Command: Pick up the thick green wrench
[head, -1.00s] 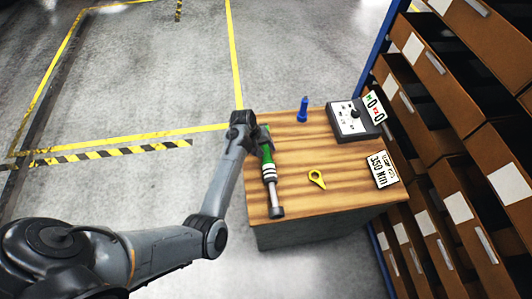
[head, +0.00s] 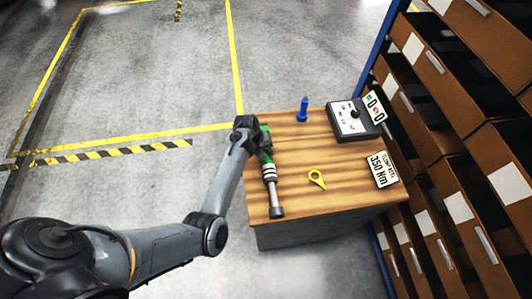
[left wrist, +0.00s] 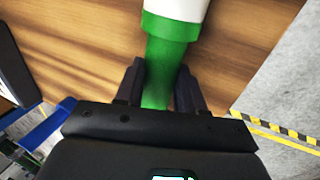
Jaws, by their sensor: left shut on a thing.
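The thick green wrench (head: 270,172) lies along the left part of the wooden bench top in the head view, with white and black bands and a grey end toward the front edge. Its green handle also fills the middle of the left wrist view (left wrist: 168,62). My left gripper (left wrist: 160,88) is shut on the green handle, with one dark finger on each side. In the head view, my left gripper (head: 260,140) is at the wrench's far end and partly hides it. I cannot tell whether the wrench touches the bench. My right gripper does not show.
On the wooden bench (head: 340,195) are a yellow ring-shaped tag (head: 317,179), a blue upright tool (head: 303,110), a control box (head: 352,121) and a "350 Nm" sign (head: 382,170). Brown drawers (head: 430,130) stand close at the right. Open floor lies left.

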